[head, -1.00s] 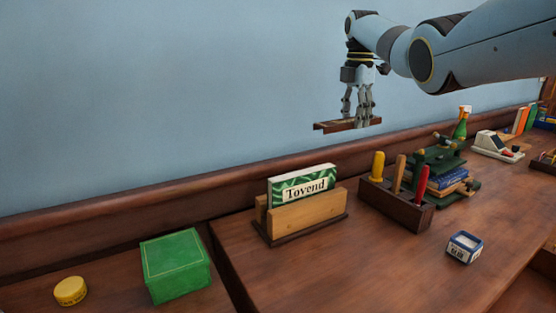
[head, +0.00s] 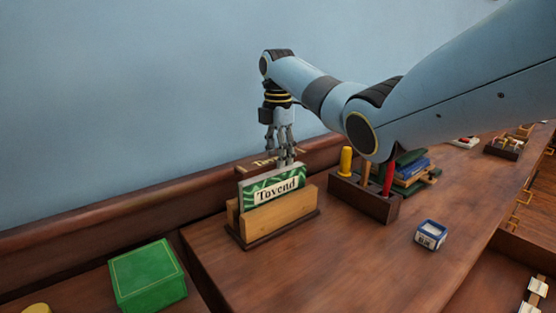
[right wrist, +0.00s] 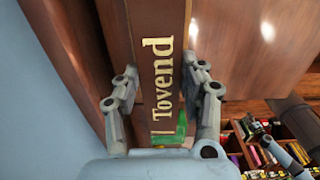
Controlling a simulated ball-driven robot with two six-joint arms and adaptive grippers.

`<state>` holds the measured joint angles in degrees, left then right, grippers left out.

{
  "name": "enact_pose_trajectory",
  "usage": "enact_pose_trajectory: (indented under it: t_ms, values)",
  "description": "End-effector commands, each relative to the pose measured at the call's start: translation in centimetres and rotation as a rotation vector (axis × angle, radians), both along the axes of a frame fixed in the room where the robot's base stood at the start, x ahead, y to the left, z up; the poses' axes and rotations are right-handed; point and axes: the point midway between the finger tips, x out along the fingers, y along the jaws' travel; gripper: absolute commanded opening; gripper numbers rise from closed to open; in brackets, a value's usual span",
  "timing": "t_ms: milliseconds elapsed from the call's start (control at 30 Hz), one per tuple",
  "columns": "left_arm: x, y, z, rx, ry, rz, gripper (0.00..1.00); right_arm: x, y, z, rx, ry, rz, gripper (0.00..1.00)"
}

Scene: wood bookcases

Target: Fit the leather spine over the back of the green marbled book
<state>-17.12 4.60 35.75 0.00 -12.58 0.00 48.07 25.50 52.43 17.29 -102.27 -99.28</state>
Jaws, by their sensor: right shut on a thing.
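The green marbled book (head: 262,193) stands upright in a wooden holder (head: 277,213), its title "Tovend" facing the head camera. My right gripper (head: 281,158) is shut on the brown leather spine (head: 258,163), just above and behind the book. In the right wrist view the spine (right wrist: 165,60) lies between the two fingers, its gold "Tovend" lettering showing. A strip of green from the book (right wrist: 181,127) shows beyond its lower end. Whether spine and book touch I cannot tell. What looks like my left gripper (right wrist: 262,137) is small at the lower right of the wrist view; its jaws are unclear.
A dark tool rack (head: 365,200) with upright handles stands right of the holder, with stacked books (head: 410,172) behind it. A small blue box (head: 430,235) is at the front right. A green box (head: 147,276) sits at the lower left.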

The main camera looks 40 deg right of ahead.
Motion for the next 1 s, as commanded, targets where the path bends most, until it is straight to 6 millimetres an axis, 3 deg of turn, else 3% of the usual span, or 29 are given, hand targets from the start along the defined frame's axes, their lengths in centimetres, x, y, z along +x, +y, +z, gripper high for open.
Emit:
enact_pose_trajectory:
  t_ms: [167,900,933,1000]
  values:
    - [-0.1,0.0,0.0,0.000,0.002,0.000,0.41,0.0,0.0,-2.0,0.000,0.001,0.000,0.17]
    - [-0.3,0.0,-0.2,0.000,0.006,0.000,0.41,0.0,0.0,-3.3,-0.001,0.000,0.001,0.17]
    - [-0.3,0.0,-0.2,0.000,0.006,0.000,0.41,0.0,0.0,-3.3,-0.001,0.000,0.001,0.43]
    - [-0.3,0.0,-0.2,0.000,0.006,0.000,0.41,0.0,0.0,-3.2,-0.001,0.000,0.001,0.52]
